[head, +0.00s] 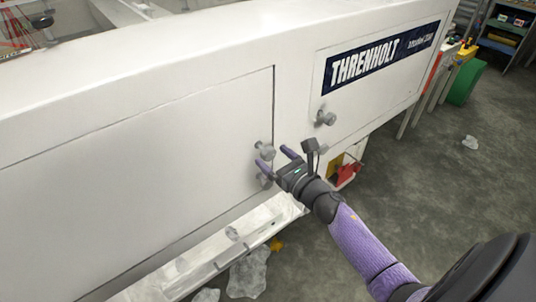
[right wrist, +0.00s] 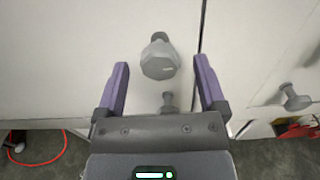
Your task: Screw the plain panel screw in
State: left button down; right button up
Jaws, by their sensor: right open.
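Grey knob-headed screws sit on the white machine front. An upper screw (head: 264,149) stands out near the right edge of the large left panel (head: 140,140); its faceted head (right wrist: 160,62) shows large in the right wrist view. A lower screw (head: 265,181) sits just below it (right wrist: 168,102). A third screw (head: 326,117) is on the right-hand panel, also in the wrist view (right wrist: 296,98). I cannot tell which is the plain one. My right gripper (head: 275,158) is open and empty; its purple fingers (right wrist: 162,64) flank the upper screw's head with gaps. My left gripper is not in view.
A ledge with clear plastic film (head: 250,272) runs below the panel. A red and yellow part (head: 345,172) sits under the machine, right of my gripper. A green bin (head: 466,82) stands far right. The grey floor at right is mostly free.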

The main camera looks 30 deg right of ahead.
jog(key=shift+w+a, duration=0.1)
jog(key=shift+w, duration=0.8)
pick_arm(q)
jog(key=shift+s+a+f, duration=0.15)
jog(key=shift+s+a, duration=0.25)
pick_arm(e)
jog(key=c, duration=0.7)
grip_shut()
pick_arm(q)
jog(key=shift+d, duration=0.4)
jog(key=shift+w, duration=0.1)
pick_arm(e)
jog(key=shift+m, duration=0.3)
